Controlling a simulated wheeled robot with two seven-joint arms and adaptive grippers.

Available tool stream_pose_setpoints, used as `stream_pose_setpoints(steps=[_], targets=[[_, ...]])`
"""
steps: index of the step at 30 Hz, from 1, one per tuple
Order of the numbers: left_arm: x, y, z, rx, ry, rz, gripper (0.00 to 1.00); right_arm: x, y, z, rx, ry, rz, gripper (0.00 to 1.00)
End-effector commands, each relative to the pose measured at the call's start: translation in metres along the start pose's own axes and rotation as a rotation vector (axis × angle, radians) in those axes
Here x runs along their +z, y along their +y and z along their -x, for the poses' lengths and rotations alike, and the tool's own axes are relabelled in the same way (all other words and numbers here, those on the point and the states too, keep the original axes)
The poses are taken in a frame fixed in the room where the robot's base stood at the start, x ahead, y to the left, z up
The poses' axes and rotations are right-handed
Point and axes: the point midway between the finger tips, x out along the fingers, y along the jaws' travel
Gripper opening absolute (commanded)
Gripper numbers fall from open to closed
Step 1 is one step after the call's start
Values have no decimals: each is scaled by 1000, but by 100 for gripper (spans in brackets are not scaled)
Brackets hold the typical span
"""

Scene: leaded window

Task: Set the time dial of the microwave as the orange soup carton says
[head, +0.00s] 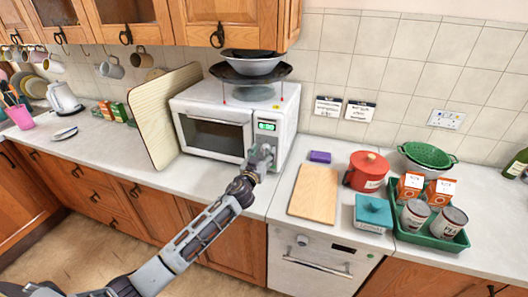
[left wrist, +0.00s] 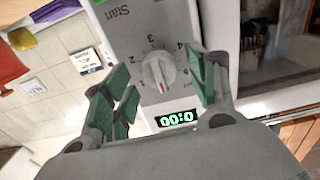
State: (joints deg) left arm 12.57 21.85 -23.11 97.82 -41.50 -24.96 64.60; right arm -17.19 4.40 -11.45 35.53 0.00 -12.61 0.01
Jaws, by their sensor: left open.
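The white microwave (head: 215,125) stands on the counter, its door shut. Its time dial (left wrist: 158,70) is a round knob ringed by numbers. The dial's red mark points toward the lit display (left wrist: 176,118), which reads zeros upside down in the left wrist view. My left gripper (head: 262,156) is at the microwave's control panel. In the left wrist view its green-padded fingers (left wrist: 163,84) are open, one on each side of the dial, with gaps visible. Two orange cartons (head: 409,187) (head: 438,191) with white labels stand in a green tray; their print is too small to read.
The green tray (head: 425,240) also holds two cans (head: 414,215). A cutting board (head: 313,191), red pot (head: 367,170) and teal box (head: 373,213) are right of the microwave. A ribbed board (head: 160,115) leans on its left. Bowls (head: 252,65) sit above it.

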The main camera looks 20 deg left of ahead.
Motion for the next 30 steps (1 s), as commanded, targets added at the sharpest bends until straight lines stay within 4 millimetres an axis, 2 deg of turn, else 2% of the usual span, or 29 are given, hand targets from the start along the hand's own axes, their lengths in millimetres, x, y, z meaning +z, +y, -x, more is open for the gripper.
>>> stream_pose_setpoints(steps=[7, 18, 28, 30], targets=[[0, 0, -11, 1, 0, 1, 58, 0, 0, 2, 0, 0, 0, 30], [0, 0, -12, 1, 0, 1, 58, 0, 4, 2, 4, -1, 2, 30], [0, 0, -12, 0, 0, 1, 16, 1, 5, 2, 5, -1, 2, 30], [0, 0, -12, 0, 0, 1, 12, 1, 5, 2, 5, -1, 2, 30]])
